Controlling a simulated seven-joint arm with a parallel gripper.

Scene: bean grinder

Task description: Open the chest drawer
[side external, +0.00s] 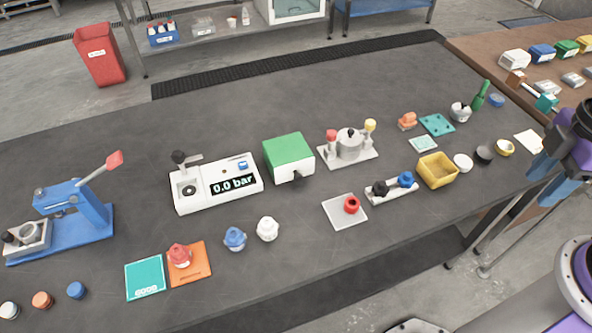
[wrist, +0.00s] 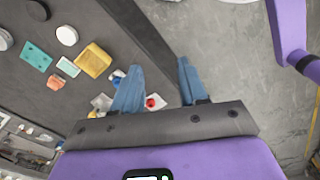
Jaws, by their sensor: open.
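The chest appears to be the small white box with a green top (side external: 289,150), standing mid-table in the side external view. A dark knob (side external: 297,176) is on its front face, and the drawer looks closed. I cannot make out the chest in the wrist view.
A white machine reading "0.0 bar" (side external: 217,184) stands left of the chest, and a grey pot on a white tray (side external: 348,148) right of it. A red knob on a white plate (side external: 346,211) and a yellow bin (side external: 437,170) lie toward my gripper. Table before the chest is partly clear.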

